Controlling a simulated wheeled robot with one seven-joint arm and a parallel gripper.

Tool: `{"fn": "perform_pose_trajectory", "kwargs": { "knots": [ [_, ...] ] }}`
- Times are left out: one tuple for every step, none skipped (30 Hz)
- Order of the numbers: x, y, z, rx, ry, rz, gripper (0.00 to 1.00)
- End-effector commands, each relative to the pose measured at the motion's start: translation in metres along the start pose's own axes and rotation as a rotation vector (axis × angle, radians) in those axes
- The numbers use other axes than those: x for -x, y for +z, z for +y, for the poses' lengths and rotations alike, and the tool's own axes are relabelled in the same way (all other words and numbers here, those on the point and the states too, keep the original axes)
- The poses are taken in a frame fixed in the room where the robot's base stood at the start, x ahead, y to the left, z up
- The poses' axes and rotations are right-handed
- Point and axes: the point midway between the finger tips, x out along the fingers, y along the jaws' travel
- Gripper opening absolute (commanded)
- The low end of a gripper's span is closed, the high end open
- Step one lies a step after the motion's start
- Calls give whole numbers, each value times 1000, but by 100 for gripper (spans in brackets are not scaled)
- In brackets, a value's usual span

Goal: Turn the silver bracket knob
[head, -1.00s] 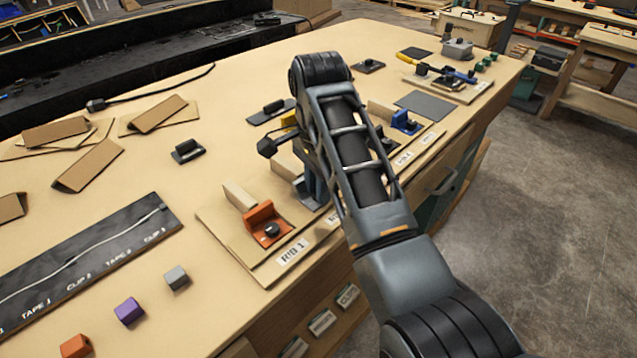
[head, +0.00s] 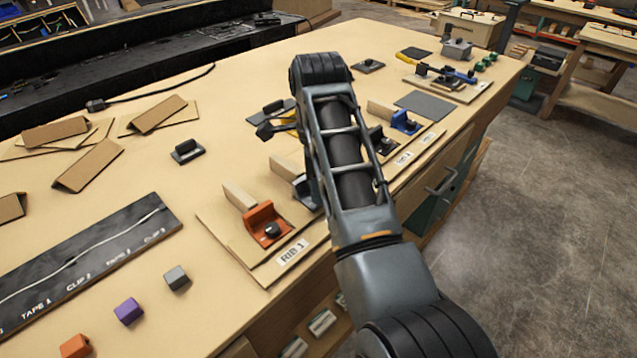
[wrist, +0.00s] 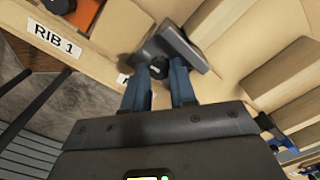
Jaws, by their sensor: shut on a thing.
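In the wrist view, the silver bracket (wrist: 183,46) is a grey angled piece standing on the wooden board. Its round black knob (wrist: 160,68) sits at its near side. My gripper (wrist: 160,80) has its two blue-grey fingers on either side of the knob and is shut on it. In the head view, the silver bracket (head: 306,192) shows only in part, beside the orange one; my arm covers the rest, and the knob and fingertips are hidden there.
An orange bracket with a black knob (head: 266,223) stands left of the silver one, behind the RIB 1 label (head: 292,252). A blue bracket (head: 405,122) stands to the right. Wooden blocks stand behind the brackets. Small coloured cubes lie at the front left.

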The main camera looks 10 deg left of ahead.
Motion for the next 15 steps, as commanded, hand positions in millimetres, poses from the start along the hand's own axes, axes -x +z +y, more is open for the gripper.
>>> {"fn": "perform_pose_trajectory", "kwargs": {
  "knots": [
    [7, 1, -4, -11, -16, -4, 0],
    [7, 1, -4, -18, -16, -4, 0],
    [7, 2, -4, -25, -16, -4, 0],
    [7, 2, -4, -30, -16, -3, 0],
    [7, 2, -4, -35, -16, -3, 0],
    [7, 2, -4, -42, -16, -3, 0],
    [7, 2, -4, -47, -16, -3, 0],
    [7, 2, -4, -51, -16, -3, 0],
    [7, 1, -4, -56, -16, -3, 0],
    [7, 1, -4, -60, -16, -4, 0],
    [7, 1, -4, -63, -17, -4, 0],
    [7, 1, -4, -67, -17, -4, 0],
    [7, 1, -4, -70, -17, -4, 0],
    [7, 1, -4, -72, -17, -4, 0],
    [7, 1, -4, -76, -17, -4, 0]
  ]
}}
